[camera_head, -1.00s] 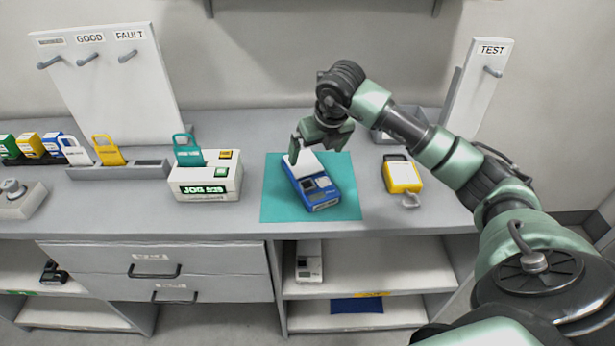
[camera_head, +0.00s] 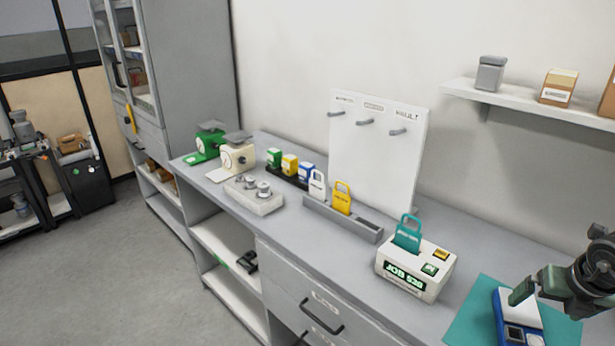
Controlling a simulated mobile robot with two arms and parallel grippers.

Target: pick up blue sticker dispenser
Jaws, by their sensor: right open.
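A small blue dispenser (camera_head: 306,172) with a white top stands in a dark rack (camera_head: 287,176), at the right end of a row. A yellow one (camera_head: 290,164) and a green one (camera_head: 274,157) stand to its left. My right gripper (camera_head: 532,292) is at the lower right, far from that row. It is open, just above a blue-and-white device (camera_head: 521,332) on a teal mat (camera_head: 467,326). The picture's lower edge cuts off the device. Whether a finger touches it, I cannot tell. My left gripper is not in view.
A grey holder (camera_head: 358,228) with white and yellow tags stands right of the rack. A hook board (camera_head: 378,155) stands behind.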

